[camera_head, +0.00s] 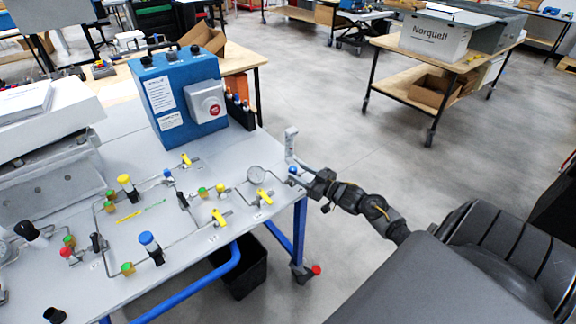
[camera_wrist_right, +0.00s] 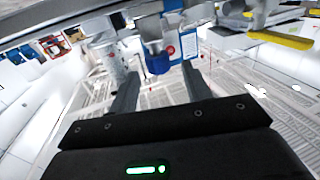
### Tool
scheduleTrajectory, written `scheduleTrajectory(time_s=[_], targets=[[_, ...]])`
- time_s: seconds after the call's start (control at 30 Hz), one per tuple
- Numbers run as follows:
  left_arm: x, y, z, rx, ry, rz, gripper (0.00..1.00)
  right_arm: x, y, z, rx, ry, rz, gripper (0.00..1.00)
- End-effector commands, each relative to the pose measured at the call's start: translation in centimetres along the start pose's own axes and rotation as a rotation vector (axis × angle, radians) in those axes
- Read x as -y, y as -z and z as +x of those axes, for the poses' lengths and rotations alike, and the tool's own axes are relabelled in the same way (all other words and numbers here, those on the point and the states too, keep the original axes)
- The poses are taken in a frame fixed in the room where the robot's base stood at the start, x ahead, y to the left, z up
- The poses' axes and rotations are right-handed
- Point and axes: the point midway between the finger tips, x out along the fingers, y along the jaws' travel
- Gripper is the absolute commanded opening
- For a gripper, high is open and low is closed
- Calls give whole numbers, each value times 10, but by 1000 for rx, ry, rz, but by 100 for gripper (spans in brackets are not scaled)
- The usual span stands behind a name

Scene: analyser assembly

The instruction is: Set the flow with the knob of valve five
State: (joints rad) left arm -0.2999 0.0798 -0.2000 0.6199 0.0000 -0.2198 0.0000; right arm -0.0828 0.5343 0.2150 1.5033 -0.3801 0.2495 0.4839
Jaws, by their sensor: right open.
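A blue knob (camera_head: 293,170) is at the right edge of the grey panel, below a pale upright tube (camera_head: 290,143). In the right wrist view the blue knob (camera_wrist_right: 157,62) lies between my finger ends, with space on both sides. The valve numbers are too small to read, so I cannot tell whether this is valve five. My right gripper (camera_head: 304,175) is open beside the knob; its fingers (camera_wrist_right: 160,76) also show in the wrist view. My left gripper is not in view.
The panel (camera_head: 200,245) carries several yellow, green and blue-topped fittings and thin tubing. A blue box (camera_head: 178,95) with a red button stands behind.

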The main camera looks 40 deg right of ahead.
Motion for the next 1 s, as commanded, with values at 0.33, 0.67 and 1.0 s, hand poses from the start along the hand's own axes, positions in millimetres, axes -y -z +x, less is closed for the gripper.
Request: scheduleTrajectory(time_s=[0.33, 0.67, 1.0], targets=[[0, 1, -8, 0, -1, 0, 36, 0, 1, 51, -1, 0, 1, 48], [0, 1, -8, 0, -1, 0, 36, 0, 0, 58, 0, 1, 0, 48], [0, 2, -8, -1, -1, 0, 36, 0, 0, 58, 0, 1, 0, 13]])
